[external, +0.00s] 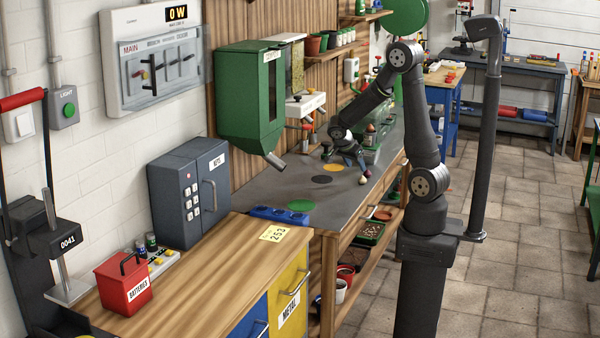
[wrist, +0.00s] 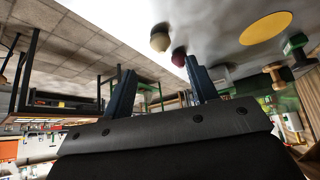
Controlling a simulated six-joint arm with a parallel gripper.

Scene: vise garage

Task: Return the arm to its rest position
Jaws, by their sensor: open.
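My arm stands at the right in the external view and reaches left over the grey bench (external: 330,208). My gripper (external: 362,172) hangs low over the bench's right part, near its front edge. In the wrist view my gripper (wrist: 160,85) shows two dark fingers spread apart with nothing held between them. A cream ball (wrist: 160,40) and a dark red ball (wrist: 179,56) lie on the bench beyond the fingers. In the external view the cream ball (external: 363,182) is close to the fingertips.
Yellow (external: 334,167), black (external: 321,180) and green (external: 300,205) discs mark the bench. A green hopper (external: 250,95) hangs on the wall at the left. A grey post (external: 490,130) stands right of my arm. A wooden cabinet with a red batteries box (external: 124,284) is in front.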

